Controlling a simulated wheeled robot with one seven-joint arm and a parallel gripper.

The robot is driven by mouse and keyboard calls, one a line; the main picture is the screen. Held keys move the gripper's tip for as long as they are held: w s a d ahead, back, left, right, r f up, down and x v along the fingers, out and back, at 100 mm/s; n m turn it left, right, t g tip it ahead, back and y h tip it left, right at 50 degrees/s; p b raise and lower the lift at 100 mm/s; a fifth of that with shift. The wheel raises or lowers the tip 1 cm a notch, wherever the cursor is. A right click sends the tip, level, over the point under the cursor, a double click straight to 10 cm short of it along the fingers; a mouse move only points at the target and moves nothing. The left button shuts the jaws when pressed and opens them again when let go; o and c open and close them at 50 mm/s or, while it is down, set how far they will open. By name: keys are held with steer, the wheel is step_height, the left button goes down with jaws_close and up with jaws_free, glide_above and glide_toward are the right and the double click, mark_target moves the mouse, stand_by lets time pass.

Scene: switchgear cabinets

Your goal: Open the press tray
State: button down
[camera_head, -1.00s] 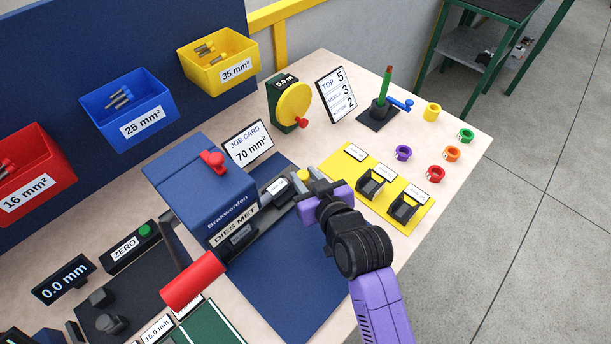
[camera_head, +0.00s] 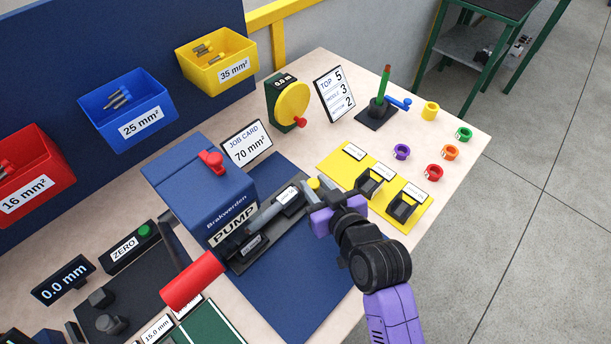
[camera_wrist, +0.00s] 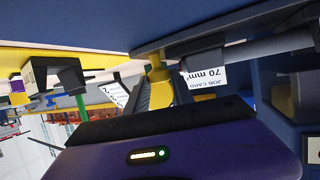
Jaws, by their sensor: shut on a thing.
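The blue press (camera_head: 195,175) stands on the bench, its front display reading PUMP. Its dark press tray (camera_head: 262,237) extends out to the right, with a grey rod (camera_head: 262,215) and white labels along it. A yellow knob (camera_head: 313,184) stands at the tray's outer end; a yellow post, apparently this knob, shows in the wrist view (camera_wrist: 158,75). My gripper (camera_head: 320,201) is at that end, shut on the knob as far as I can tell. The fingers hide the exact contact.
A red-gripped lever (camera_head: 193,281) sticks out in front of the press. A yellow plate (camera_head: 372,186) with black holders lies right of the tray. A job card (camera_head: 247,143) reading 70 mm² stands behind. Blue mat (camera_head: 285,290) is clear in front.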

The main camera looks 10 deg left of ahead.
steer(key=s+d, duration=0.2)
steer(key=s+d+b, duration=0.1)
steer(key=s+d, duration=0.1)
steer(key=d, duration=0.1)
steer(key=s+d, duration=0.2)
steer(key=d, duration=0.1)
steer(key=c, duration=1.4)
jaws_free()
steer(key=shift+a, duration=0.1)
steer(key=shift+s, duration=0.1)
steer(key=b+v, duration=0.1)
steer(key=v, duration=0.6)
steer(key=shift+f+b, duration=0.1)
steer(key=shift+b, duration=0.25)
steer(key=shift+s+d+r, duration=0.2)
steer(key=shift+s+r, duration=0.05)
steer(key=shift+s, duration=0.05)
